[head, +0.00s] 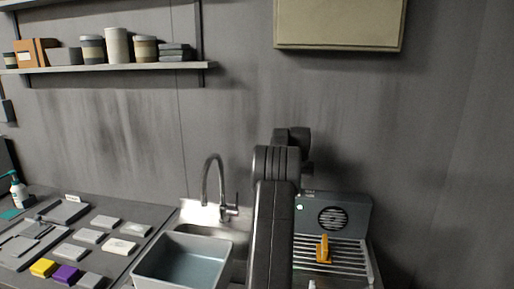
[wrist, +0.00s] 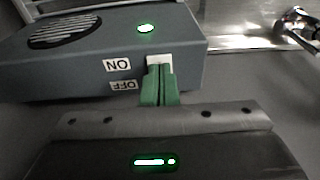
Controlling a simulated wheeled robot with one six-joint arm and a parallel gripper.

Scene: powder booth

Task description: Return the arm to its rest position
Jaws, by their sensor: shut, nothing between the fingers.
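My gripper (wrist: 159,70) shows in the wrist view as two green fingers pressed together, with nothing between them. Its tips overlap a small white switch plate (wrist: 159,60) on the grey powder booth (wrist: 60,77); I cannot tell whether they touch it. ON and OFF labels, upside down in this view, sit beside the plate, and a green light (wrist: 146,28) glows on the booth's top. In the head view my arm reaches forward at the centre, left of the booth (head: 355,205), and hides my gripper.
An orange piece (head: 323,249) stands on the booth's slatted grate (head: 345,262). Left of my arm are a tap (head: 213,180) and a grey basin (head: 180,262). Several small blocks lie on the left counter. A shelf (head: 110,68) and a beige wall box (head: 340,22) hang above.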

